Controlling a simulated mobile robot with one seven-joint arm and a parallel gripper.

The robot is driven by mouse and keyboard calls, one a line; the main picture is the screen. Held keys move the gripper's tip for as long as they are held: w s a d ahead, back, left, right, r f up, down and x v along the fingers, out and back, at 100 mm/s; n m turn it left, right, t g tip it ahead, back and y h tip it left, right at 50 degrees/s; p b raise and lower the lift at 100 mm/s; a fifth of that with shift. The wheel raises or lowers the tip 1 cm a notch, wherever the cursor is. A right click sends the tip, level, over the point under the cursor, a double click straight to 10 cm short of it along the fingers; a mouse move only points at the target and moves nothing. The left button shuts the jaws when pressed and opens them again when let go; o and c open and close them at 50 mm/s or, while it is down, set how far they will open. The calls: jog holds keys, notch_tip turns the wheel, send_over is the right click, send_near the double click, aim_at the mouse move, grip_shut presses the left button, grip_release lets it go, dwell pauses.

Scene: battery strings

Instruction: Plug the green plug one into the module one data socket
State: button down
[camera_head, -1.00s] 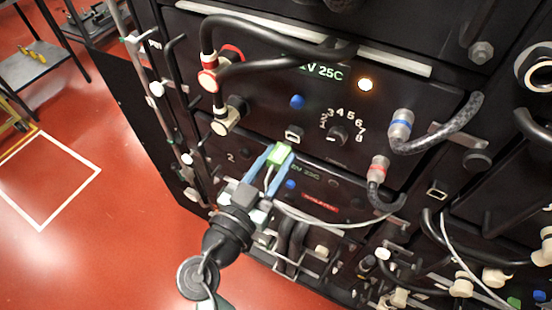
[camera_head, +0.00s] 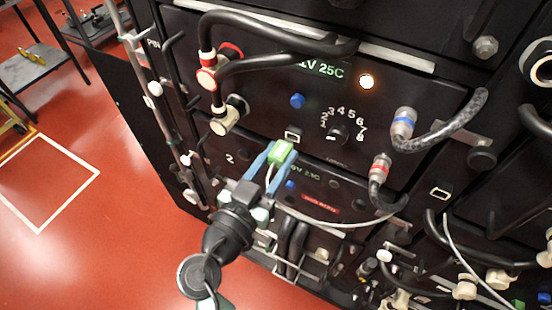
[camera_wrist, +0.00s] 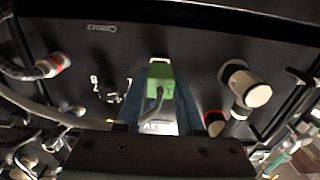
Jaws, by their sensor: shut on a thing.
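My gripper (camera_head: 270,168) has blue fingers shut on the green plug (camera_head: 282,151); they also show in the wrist view (camera_wrist: 160,90). A thin pale cable trails from the plug. In the head view the pale-rimmed data socket (camera_head: 292,135) on the upper black module's face (camera_head: 260,122) shows just above and right of the plug, largely uncovered. In the wrist view the socket's pale rim (camera_wrist: 158,61) peeks out behind the plug's top edge; the rest is hidden. The plug is close to the socket. I cannot tell whether they touch.
Above the socket are a blue button (camera_head: 297,101) and a lit orange lamp (camera_head: 367,82); a numbered knob (camera_head: 337,134) is to its right. A lower module has a red label (camera_head: 320,204). Red floor lies open left.

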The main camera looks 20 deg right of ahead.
jog(key=shift+b+x, duration=0.65)
jog(key=shift+x, duration=0.6)
jog(key=c, duration=0.9)
grip_release()
jog(key=shift+r, duration=0.1)
jog(key=o, duration=0.5)
jog(key=shift+w+d, duration=0.1)
jog(key=shift+c, duration=0.2)
